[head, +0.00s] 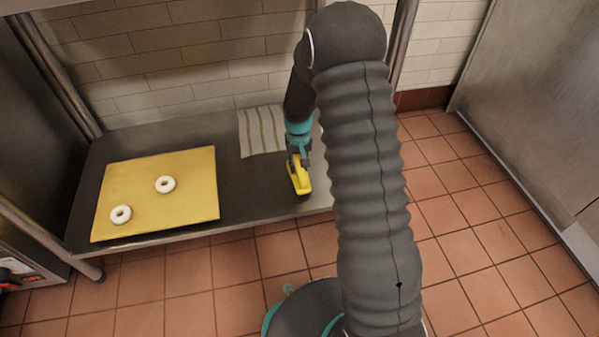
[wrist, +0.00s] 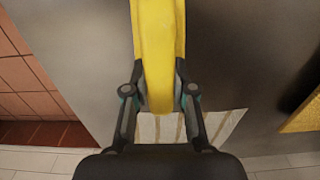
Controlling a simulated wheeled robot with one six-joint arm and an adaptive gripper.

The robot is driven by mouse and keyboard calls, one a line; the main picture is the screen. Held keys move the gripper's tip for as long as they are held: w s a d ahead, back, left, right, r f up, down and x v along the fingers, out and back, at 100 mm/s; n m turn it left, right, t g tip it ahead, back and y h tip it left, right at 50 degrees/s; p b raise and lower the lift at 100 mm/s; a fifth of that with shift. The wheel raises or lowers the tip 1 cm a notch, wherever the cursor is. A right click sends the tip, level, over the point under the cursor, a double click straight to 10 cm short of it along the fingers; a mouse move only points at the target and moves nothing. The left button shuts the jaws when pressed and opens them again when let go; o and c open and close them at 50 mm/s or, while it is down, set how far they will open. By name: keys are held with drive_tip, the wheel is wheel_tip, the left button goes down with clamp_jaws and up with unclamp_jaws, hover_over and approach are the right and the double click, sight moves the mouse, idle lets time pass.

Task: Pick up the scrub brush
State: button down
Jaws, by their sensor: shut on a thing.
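The yellow scrub brush (head: 301,178) is at the right part of the metal shelf in the head view. My gripper (head: 297,160) is above it, with its fingers at the brush's upper end. In the wrist view the yellow brush (wrist: 158,50) runs from the top edge down between the two fingers. My gripper (wrist: 159,95) is shut on it, one finger on each side. The brush's far end is outside the wrist view. I cannot tell whether the brush touches the shelf.
A yellow board (head: 190,210) with two white bagels (head: 165,184) (head: 121,214) lies on the left of the shelf (head: 245,190). A striped cloth (head: 262,131) lies behind the brush, near the tiled wall. Tiled floor (head: 455,200) is open to the right.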

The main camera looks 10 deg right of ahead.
drive_tip(key=shift+r, duration=0.45)
wheel_tip(320, 180, up, 4)
drive_tip(key=shift+s+f+p, duration=0.1)
drive_tip(key=shift+p, duration=0.45)
drive_tip(key=s+d+r+p, duration=0.1)
drive_tip(key=s+d+r, duration=0.4)
drive_tip(key=s, duration=0.5)
drive_tip(key=shift+s+r, duration=0.15)
drive_tip(key=shift+r, duration=0.5)
drive_tip(key=shift+d, duration=0.1)
